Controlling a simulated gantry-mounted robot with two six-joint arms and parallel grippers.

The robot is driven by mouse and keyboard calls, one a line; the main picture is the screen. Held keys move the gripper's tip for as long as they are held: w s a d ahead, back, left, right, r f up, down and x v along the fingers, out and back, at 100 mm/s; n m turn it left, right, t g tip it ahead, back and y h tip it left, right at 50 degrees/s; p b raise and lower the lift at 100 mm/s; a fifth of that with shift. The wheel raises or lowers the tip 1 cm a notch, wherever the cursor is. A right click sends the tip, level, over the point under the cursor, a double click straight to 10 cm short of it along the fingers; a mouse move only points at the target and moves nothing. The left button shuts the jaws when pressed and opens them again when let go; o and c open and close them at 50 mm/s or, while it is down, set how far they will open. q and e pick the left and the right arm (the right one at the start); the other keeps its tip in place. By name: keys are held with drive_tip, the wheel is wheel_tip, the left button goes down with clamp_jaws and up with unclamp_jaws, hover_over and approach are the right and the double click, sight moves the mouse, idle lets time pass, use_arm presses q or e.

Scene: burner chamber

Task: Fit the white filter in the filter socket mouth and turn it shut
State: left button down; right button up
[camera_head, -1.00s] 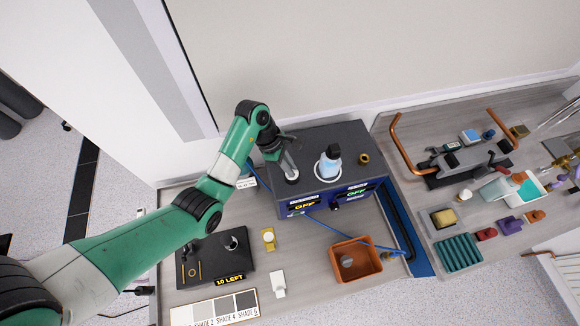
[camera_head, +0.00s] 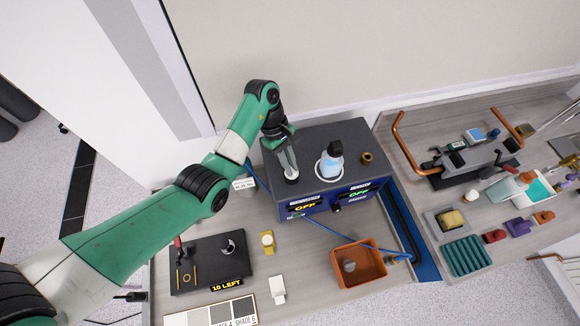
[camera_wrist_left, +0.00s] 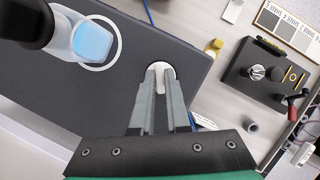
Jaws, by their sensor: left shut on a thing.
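The white filter (camera_wrist_left: 159,76) is a small white disc with a raised bar on the dark top of the burner box. My left gripper (camera_wrist_left: 160,71) is shut on it, pointing down with both fingers against the bar. In the head view the left gripper (camera_head: 290,174) is at the box's left side, and the white filter (camera_head: 292,180) shows at its tips. The filter socket mouth is hidden beneath the filter and fingers, so how deep the filter sits cannot be told. My right gripper is not in view.
A bottle of blue liquid (camera_head: 332,160) stands in a white ring right of the gripper. The burner box (camera_head: 310,143) reads OFF on its front. An orange bin (camera_head: 360,262), a black tray (camera_head: 208,272) and a blue cable (camera_head: 335,232) lie in front.

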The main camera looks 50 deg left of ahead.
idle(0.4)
use_arm(q)
drive_tip(key=shift+w+m+g+b, duration=0.1)
drive_tip(key=shift+m+g+b, duration=0.35)
drive_tip(key=shift+m, duration=0.55)
drive_tip(key=c, duration=1.3)
unclamp_jaws()
drive_tip(key=shift+m, duration=0.3)
drive_tip(key=o, duration=0.8)
drive_tip(key=shift+r, duration=0.15)
wheel_tip(320, 180, up, 6)
drive_tip(key=p, duration=0.6)
